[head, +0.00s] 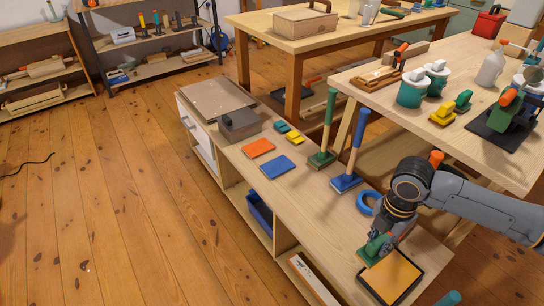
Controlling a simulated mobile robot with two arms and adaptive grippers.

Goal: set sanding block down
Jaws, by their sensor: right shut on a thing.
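My right gripper (387,237) reaches down from the right over the near end of the low wooden bench. It is shut on the sanding block (374,249), a small green thing partly hidden by the fingers. The block is at the back left edge of a black-rimmed tray with an orange-tan surface (393,278). I cannot tell whether the block touches the tray or the bench. My left gripper is not in view.
A blue tape ring (364,203) lies just behind my gripper. Blue-handled (356,145) and green-handled (328,125) tools stand upright beyond it. Orange (258,148) and blue (277,167) pads lie farther along the low bench (310,205). A higher workbench (460,65) stands at right.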

